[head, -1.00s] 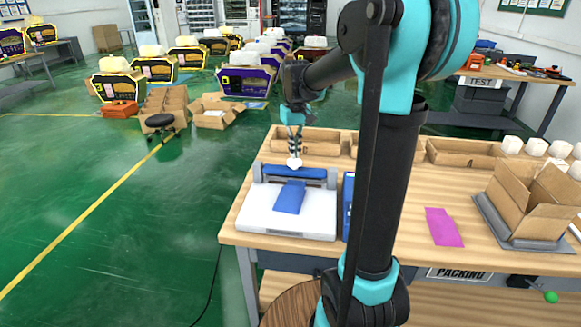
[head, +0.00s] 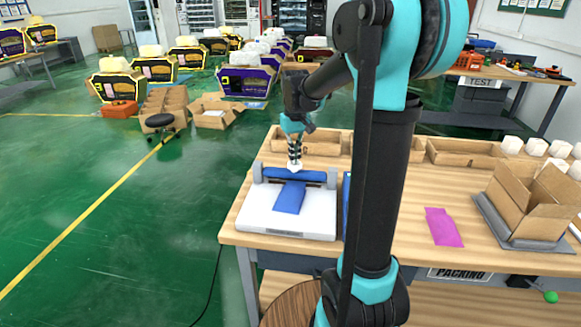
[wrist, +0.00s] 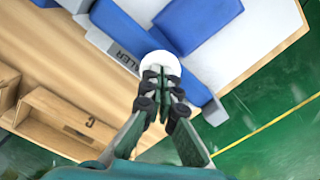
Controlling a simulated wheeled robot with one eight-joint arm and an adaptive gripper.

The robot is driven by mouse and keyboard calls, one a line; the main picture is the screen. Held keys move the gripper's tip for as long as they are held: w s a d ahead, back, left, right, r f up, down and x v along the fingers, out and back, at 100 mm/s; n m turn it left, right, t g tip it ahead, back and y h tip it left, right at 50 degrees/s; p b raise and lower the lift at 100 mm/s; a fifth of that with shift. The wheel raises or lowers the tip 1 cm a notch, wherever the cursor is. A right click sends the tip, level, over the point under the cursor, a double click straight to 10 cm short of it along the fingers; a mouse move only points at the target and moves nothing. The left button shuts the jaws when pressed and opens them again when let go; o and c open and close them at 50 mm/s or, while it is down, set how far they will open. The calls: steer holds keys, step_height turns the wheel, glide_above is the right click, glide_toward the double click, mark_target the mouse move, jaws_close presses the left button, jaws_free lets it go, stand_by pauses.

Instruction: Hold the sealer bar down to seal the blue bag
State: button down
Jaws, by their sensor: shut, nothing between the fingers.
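The sealer is a white flat machine (head: 258,220) with a blue bar (head: 316,176) across its back, between grey end posts. The bar also shows in the wrist view (wrist: 194,84). The blue bag (head: 289,198) lies on the white top, its back end at the bar. It also shows in the wrist view (wrist: 196,22). My gripper (head: 295,164) points down over the middle of the bar. In the wrist view my gripper (wrist: 161,75) is shut, its tips together at a round white piece (wrist: 159,62) on the bar. The exact contact is partly hidden by the fingers.
Shallow cardboard trays (head: 310,143) stand behind the sealer. A pink bag (head: 443,227) lies on the wooden table (head: 400,262) at right, near an open carton (head: 530,195) on a grey plate. My arm hides part of the table and a blue item beside the sealer.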

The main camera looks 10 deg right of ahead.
steer(key=shift+s+f, duration=0.1)
steer(key=shift+f, duration=0.9)
stand_by(1.1)
steer(key=shift+r, duration=4.55)
